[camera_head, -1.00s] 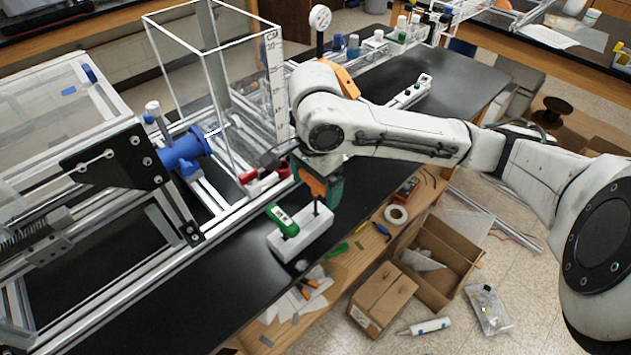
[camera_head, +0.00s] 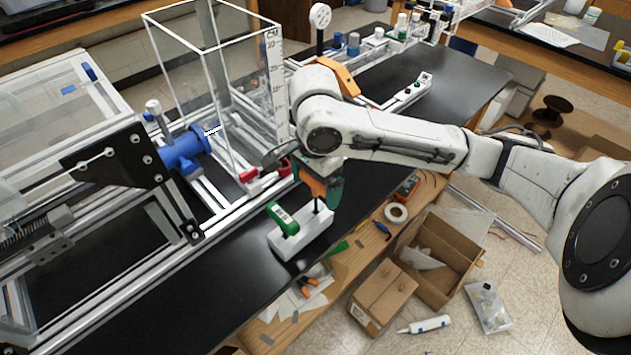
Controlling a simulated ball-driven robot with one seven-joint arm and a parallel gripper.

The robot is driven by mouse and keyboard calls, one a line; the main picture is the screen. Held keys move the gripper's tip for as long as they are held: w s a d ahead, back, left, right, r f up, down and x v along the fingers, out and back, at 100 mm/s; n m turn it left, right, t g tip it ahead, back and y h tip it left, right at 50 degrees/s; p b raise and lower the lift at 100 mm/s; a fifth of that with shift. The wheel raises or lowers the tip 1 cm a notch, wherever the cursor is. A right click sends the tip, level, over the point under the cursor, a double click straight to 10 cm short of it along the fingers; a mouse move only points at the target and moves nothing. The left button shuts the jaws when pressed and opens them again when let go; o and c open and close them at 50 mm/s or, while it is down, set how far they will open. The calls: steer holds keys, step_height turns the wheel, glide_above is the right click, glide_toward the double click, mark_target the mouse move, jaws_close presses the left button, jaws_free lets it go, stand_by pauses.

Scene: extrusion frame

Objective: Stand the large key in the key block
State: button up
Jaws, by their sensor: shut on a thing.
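The white key block (camera_head: 303,236) lies on the black bench top near its front edge. A green-handled key (camera_head: 283,219) stands in the left part of the block. My gripper (camera_head: 318,187) is above the right end of the block, pointing down, and is shut on the large key, whose orange handle (camera_head: 313,184) shows between the fingers. The key's dark shaft (camera_head: 317,206) points down at the right end of the block. I cannot tell how far its tip is inside a hole. The arm and gripper hide part of the handle.
A clear tank (camera_head: 215,90) and metal extrusion frame with a blue cylinder (camera_head: 185,150) stand left of and behind the block. Red-handled parts (camera_head: 265,172) lie behind it. A tape roll (camera_head: 396,212) and tools lie on the wooden ledge in front. Open cardboard boxes (camera_head: 440,255) stand on the floor.

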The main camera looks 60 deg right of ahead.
mark_target(316, 208)
steer(key=shift+f, duration=0.25)
steer(key=shift+f+b, duration=0.3)
steer(key=shift+f, duration=0.05)
steer(key=shift+f+b, duration=0.7)
steer(key=shift+f, duration=0.5)
steer(key=o, duration=0.9)
step_height(316, 208, up, 11)
steer(key=shift+f+p, duration=0.1)
steer(key=shift+p, duration=0.65)
